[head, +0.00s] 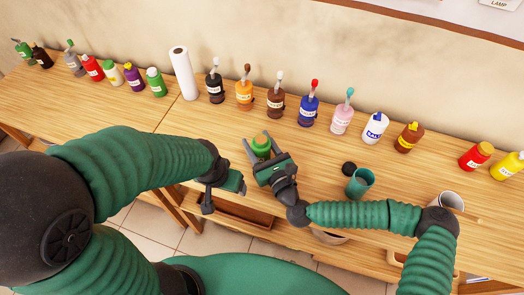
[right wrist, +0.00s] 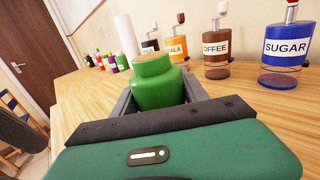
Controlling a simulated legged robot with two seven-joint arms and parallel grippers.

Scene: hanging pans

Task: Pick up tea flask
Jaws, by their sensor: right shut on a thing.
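A paper roll (head: 184,73) and several labelled bottles, such as the blue sugar bottle (head: 309,110), line the back wall. The counter left of the flask is clear.

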